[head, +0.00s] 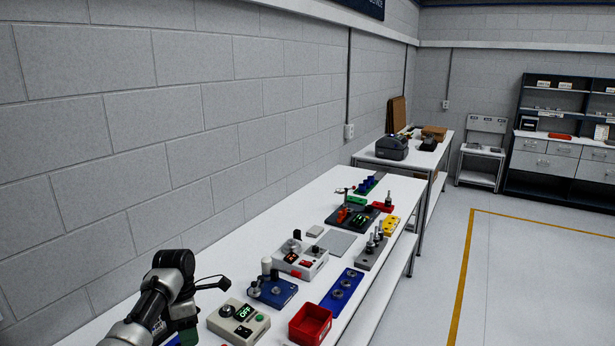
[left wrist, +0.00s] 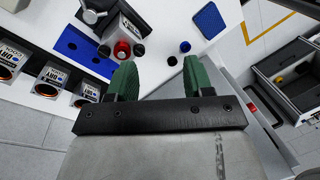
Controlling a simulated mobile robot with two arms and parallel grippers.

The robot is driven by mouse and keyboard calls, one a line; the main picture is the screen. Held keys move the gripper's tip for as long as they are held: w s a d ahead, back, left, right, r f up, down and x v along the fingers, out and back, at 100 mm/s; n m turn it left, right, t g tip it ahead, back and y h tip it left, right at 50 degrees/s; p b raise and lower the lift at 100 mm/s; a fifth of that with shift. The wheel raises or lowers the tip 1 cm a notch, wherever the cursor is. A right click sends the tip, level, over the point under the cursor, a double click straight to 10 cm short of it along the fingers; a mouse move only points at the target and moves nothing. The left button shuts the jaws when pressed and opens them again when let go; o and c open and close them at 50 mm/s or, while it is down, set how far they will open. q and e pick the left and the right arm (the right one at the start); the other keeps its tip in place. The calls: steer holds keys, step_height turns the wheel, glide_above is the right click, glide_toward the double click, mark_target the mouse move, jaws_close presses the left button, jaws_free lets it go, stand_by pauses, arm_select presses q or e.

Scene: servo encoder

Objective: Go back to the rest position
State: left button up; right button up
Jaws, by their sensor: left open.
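My left arm (head: 160,305) comes in at the lower left of the head view, beside the near end of the white workbench (head: 240,244). In the left wrist view my left gripper (left wrist: 160,64) has two green fingers spread apart, with nothing held between them. White bench surface and a few small round parts show beyond the fingertips. I cannot make out the fingertips clearly in the head view. My right gripper is in neither view.
Near my left arm stand a beige box with a lit display (head: 238,322), a blue fixture (head: 272,291) and a red bin (head: 310,325). Several more fixtures line the bench. A block wall (head: 130,130) runs along the left; the floor (head: 520,270) at right is clear.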

arm_select(q)
steer(key=s+d+f+m+t, duration=0.1)
steer(key=s+d+f+m, duration=0.3)
steer(key=s+f+m, duration=0.45)
steer(key=s+d+f+m+t, duration=0.25)
steer(key=s+f+m, duration=0.3)
steer(key=s, duration=0.55)
steer(key=s+r+m+t, duration=0.1)
steer(key=s+r+m, duration=0.4)
steer(key=s, duration=0.5)
steer(key=s+r+m+t, duration=0.1)
steer(key=s+r+m, duration=0.4)
steer(key=s, duration=0.5)
step_height(320, 180, down, 35)
steer(key=m+g+b, duration=0.1)
steer(key=b, duration=0.7)
steer(key=s+a+f+b, duration=0.1)
steer(key=s+f+b, duration=0.2)
steer(key=s+f, duration=0.5)
steer(key=s+a+f+g+y+b, duration=0.1)
steer(key=s+f+b, duration=0.2)
steer(key=s+f, duration=0.5)
step_height(320, 180, down, 7)
steer(key=shift+s+a, duration=0.15)
steer(key=shift+a, duration=0.25)
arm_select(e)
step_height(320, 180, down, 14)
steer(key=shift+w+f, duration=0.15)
